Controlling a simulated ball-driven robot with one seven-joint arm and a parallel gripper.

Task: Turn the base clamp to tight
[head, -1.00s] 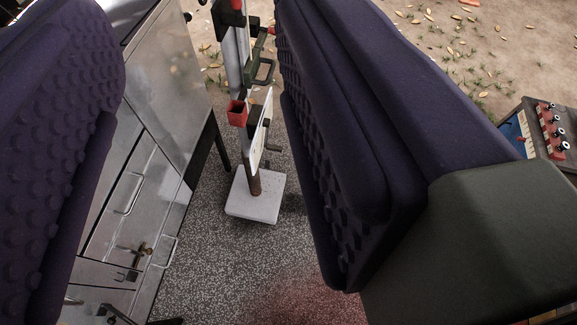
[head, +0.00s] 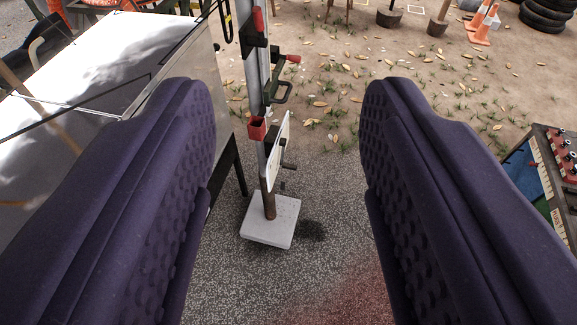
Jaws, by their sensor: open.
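My gripper (head: 288,95) is open, with a dark purple padded finger on each side of the picture and nothing between them. A metal post (head: 268,195) stands on a pale square base (head: 270,220) on the speckled floor, seen between the fingers and beyond them. The post carries a red block (head: 257,128), a dark green handle (head: 283,93) with a red tip, a white plate (head: 279,150) and a small dark crank (head: 287,166) low down. I cannot tell which part is the base clamp, or its setting. The fingers touch none of these.
A large metal cabinet (head: 120,75) stands at the left, partly behind the left finger. A box with red-topped knobs (head: 562,150) stands at the right. Leaf-strewn dirt, orange cones (head: 484,25) and tyres (head: 548,12) lie farther back. The floor around the base looks clear.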

